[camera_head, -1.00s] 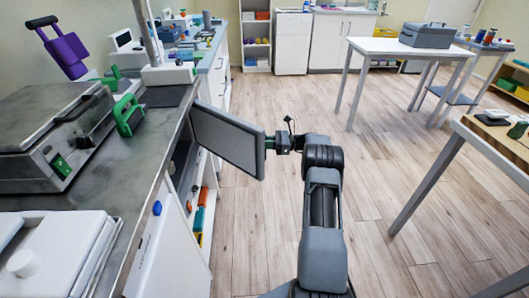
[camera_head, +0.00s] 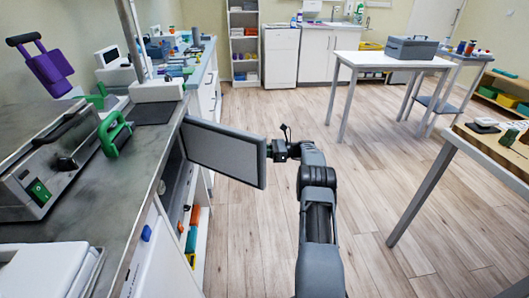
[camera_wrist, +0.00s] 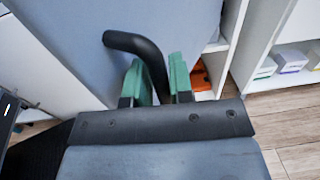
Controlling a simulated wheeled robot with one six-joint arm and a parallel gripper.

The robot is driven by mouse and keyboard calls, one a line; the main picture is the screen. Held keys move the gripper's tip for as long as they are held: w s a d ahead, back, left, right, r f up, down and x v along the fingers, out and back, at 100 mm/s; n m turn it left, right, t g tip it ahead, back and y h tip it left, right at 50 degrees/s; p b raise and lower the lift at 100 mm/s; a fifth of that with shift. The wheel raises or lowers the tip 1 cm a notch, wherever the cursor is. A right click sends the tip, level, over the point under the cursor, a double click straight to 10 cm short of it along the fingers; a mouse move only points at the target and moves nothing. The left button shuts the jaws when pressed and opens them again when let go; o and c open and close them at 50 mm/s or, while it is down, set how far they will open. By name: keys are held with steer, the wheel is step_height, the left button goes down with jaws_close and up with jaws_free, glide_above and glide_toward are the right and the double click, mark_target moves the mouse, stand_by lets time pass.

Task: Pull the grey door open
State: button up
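The grey door (camera_head: 225,153) stands swung out from the front of the metal-topped counter, partly open, with the shelf space behind it showing. In the wrist view the door's flat face (camera_wrist: 70,40) fills the upper left. Its black bent handle (camera_wrist: 132,42) runs down between the two green fingers of my gripper (camera_wrist: 158,82). The fingers sit close on both sides of the handle and look shut on it.
The counter (camera_head: 120,185) on the left carries a metal device (camera_head: 45,165) and a purple item (camera_head: 52,70). Orange and coloured items show on the shelves below. A white table (camera_head: 385,60) and a wooden-topped table (camera_head: 495,150) stand right. The wood floor between is clear.

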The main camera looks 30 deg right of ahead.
steer(key=shift+o, duration=1.5)
steer(key=shift+s+d, duration=0.1)
steer(key=shift+d, duration=0.1)
steer(key=shift+d, duration=0.15)
steer(key=v, duration=0.7)
steer(key=shift+p, duration=0.35)
steer(key=shift+s+d, duration=0.15)
steer(key=shift+c, duration=0.3)
